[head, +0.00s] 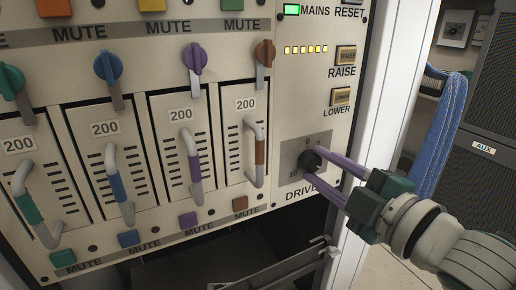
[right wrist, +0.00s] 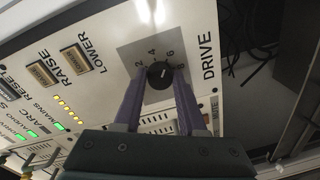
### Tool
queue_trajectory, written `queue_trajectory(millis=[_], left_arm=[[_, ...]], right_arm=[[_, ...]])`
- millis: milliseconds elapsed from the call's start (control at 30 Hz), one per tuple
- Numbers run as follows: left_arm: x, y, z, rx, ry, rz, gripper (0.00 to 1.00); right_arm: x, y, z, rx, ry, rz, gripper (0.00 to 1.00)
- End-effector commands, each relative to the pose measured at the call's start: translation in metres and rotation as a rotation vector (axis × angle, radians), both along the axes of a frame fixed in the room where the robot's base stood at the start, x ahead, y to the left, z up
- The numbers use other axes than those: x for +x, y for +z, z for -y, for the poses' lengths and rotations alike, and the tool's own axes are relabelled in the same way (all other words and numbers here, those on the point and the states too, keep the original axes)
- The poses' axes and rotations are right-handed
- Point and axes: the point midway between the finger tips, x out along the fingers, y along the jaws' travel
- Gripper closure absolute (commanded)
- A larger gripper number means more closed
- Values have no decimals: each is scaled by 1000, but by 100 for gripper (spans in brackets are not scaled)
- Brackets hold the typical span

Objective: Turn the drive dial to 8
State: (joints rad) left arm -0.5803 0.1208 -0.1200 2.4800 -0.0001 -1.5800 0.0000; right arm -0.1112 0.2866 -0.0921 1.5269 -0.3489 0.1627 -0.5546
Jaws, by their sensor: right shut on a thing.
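The drive dial (head: 308,162) is a small black round knob on a grey square plate, above the DRIVE label on the cream panel. In the right wrist view the dial (right wrist: 159,75) shows a short white pointer line, with printed numbers such as 2, 4, 6 and 8 around it. I cannot tell exactly which number the pointer marks. My right gripper (head: 314,160) reaches in from the right, its purple fingers closed on the dial from both sides. In the right wrist view the fingers (right wrist: 159,79) flank the knob. My left gripper is not in view.
The RAISE button (head: 346,55) and LOWER button (head: 341,97) sit above the dial. Several coloured handles, knobs and MUTE buttons fill the panel to the left. A blue cloth (head: 444,125) hangs at the right, beyond the white rack frame (head: 388,95).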

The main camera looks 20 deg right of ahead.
Motion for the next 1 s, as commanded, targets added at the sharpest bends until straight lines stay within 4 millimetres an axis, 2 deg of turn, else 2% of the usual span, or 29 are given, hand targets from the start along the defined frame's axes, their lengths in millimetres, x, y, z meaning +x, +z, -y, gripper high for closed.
queue_trajectory(millis=[600, 1000], left_arm=[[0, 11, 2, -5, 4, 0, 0], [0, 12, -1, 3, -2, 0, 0]], right_arm=[[0, -1, 0, 571, 1, -80, 100], [0, -2, -1, 843, 1, -117, 100]])
